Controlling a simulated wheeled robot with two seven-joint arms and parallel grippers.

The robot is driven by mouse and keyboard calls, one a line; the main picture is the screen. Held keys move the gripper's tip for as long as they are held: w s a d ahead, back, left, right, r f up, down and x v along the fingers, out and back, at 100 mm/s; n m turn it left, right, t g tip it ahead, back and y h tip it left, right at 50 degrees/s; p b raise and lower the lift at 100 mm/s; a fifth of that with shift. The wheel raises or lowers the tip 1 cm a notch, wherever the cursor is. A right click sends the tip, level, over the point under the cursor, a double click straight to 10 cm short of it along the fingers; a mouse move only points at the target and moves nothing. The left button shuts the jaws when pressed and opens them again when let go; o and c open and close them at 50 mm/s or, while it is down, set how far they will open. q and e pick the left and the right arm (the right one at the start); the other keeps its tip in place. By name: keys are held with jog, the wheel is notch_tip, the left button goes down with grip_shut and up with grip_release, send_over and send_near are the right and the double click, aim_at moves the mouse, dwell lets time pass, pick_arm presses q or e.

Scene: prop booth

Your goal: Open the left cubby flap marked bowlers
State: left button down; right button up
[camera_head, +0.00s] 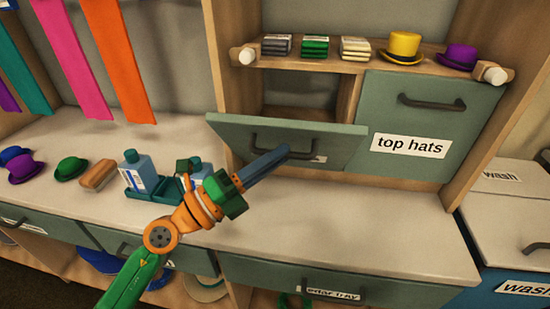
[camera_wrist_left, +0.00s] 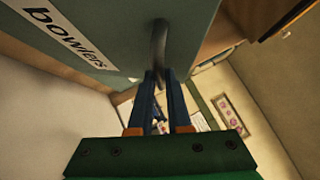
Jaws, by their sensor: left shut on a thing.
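The left cubby flap (camera_head: 225,128) is green-grey and stands tilted outward, its top edge away from the cubby opening, with the dark inside showing above it. Its label is mostly hidden in the head view but reads "bowlers" in the left wrist view (camera_wrist_left: 65,35). A dark bar handle (camera_head: 262,141) is on its face; it also shows in the left wrist view (camera_wrist_left: 159,45). My left gripper (camera_head: 284,151) is shut on the handle, its blue fingers (camera_wrist_left: 160,88) at the handle's end. My right gripper is not in view.
The right flap marked "top hats" (camera_head: 432,120) is closed. Folded cloths (camera_head: 314,46) and yellow and purple hats (camera_head: 403,47) stand on the shelf above. Bottles (camera_head: 139,172), a brush (camera_head: 98,176) and small hats (camera_head: 70,168) are on the counter at left. The counter at right (camera_head: 400,215) is clear.

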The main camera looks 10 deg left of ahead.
pick_arm(q)
jog(key=c, duration=0.9)
grip_release()
jog(key=shift+f, duration=0.1)
jog(key=shift+b+v, duration=1.9)
jog(key=shift+v, duration=1.5)
